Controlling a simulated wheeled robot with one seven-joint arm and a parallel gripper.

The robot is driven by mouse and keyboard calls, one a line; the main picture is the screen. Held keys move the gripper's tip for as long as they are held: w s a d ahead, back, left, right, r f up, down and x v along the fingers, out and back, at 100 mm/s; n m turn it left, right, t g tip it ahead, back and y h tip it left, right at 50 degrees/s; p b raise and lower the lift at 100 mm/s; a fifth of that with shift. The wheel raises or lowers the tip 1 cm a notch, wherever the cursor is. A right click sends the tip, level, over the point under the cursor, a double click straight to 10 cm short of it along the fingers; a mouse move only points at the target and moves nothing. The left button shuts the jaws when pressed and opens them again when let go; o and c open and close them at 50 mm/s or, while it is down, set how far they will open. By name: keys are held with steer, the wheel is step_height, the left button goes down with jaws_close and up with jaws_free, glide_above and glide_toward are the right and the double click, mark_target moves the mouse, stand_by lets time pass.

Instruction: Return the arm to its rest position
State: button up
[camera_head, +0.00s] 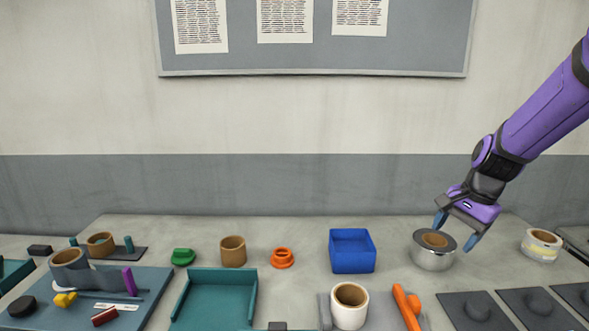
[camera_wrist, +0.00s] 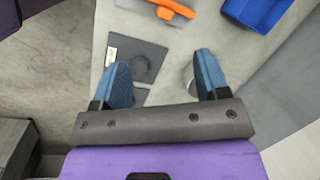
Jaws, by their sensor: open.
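My purple arm reaches in from the right in the head view. My gripper (camera_head: 457,233) is open, its two blue fingertips spread above and around the upper part of a round silver can with a brown core (camera_head: 433,257). I cannot tell whether the fingers touch it. In the wrist view my gripper (camera_wrist: 160,80) shows its fingers wide apart with nothing held between them. Only a small silver edge (camera_wrist: 188,78) shows beside the right finger there.
A blue bin (camera_head: 352,252) stands left of the can. A white and tan roll (camera_head: 541,245) stands to the right. Dark pads (camera_head: 475,311) lie in front. An orange tool (camera_head: 407,305), a white roll (camera_head: 349,307) and a teal tray (camera_head: 215,300) are further left. The space above the table is clear.

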steer(key=s+a+r+n+t+h, duration=0.1)
steer(key=s+r+n, duration=0.4)
steer(key=s, duration=0.6)
steer(key=s+a+r+n+t+h, duration=0.1)
steer(key=s+a+r+n+t, duration=0.2)
steer(key=s+r+n, duration=0.3)
steer(key=s+r, duration=0.3)
steer(key=s, duration=0.3)
steer(key=shift+r+h, duration=0.25)
steer(key=shift+h, duration=0.05)
